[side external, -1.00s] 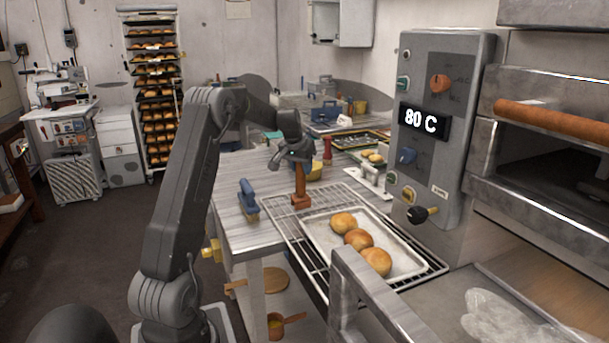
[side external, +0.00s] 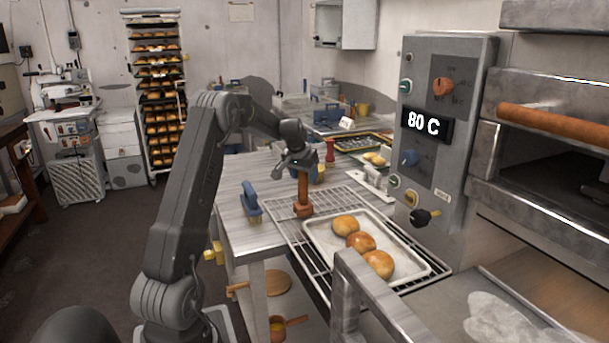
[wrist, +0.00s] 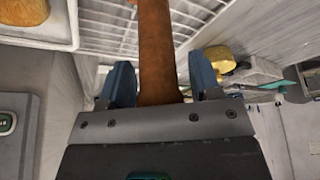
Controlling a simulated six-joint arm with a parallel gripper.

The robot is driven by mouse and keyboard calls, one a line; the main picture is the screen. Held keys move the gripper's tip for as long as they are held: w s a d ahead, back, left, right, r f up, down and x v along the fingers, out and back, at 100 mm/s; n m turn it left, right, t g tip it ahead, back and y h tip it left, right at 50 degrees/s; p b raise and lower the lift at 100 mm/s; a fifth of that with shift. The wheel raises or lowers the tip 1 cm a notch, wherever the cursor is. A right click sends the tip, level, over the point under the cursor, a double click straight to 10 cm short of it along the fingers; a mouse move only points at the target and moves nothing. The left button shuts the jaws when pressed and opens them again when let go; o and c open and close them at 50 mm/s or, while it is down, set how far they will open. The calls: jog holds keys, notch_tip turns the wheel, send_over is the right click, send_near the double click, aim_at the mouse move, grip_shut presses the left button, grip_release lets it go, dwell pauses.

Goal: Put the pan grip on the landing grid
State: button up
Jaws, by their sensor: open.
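The pan grip (side external: 303,190) is a brown upright handle with a wider base. It stands upright at the far left part of the landing grid (side external: 285,217), a wire rack on the worktop; its base appears to rest on the wires. My gripper (side external: 301,170) is over its top from above. In the wrist view the brown shaft of the pan grip (wrist: 157,50) passes between the two blue fingertips of my gripper (wrist: 162,82), with gaps showing on both sides. The gripper is open around it. The lower end of the shaft is out of the wrist view.
A pale tray (side external: 318,238) with three buns (side external: 361,242) lies on the grid, close right of the pan grip. A blue-handled brush (side external: 250,200) stands left of the grid. A red mill (side external: 330,151) is behind. The oven control panel (side external: 440,130) rises at right.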

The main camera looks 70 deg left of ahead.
jog(key=shift+r, duration=0.1)
jog(key=v, duration=1.2)
jog(key=w+d+r+m, duration=0.1)
jog(key=d+r, duration=0.1)
jog(key=d, duration=0.5)
jog(key=d+r+m, duration=0.1)
jog(key=d+r, duration=0.1)
jog(key=d, duration=0.6)
jog(key=s+d+m+t+h, duration=0.15)
jog(key=s+d, duration=0.25)
jog(key=d, duration=0.8)
jog(key=s+d+f+m+h, duration=0.1)
jog(key=s+d+f+m, duration=0.2)
jog(key=s+d, duration=1)
notch_tip(320, 180, down, 3)
jog(key=shift+s+d+f+m, duration=0.1)
jog(key=shift+s+d+m, duration=0.25)
jog(key=shift+d, duration=0.7)
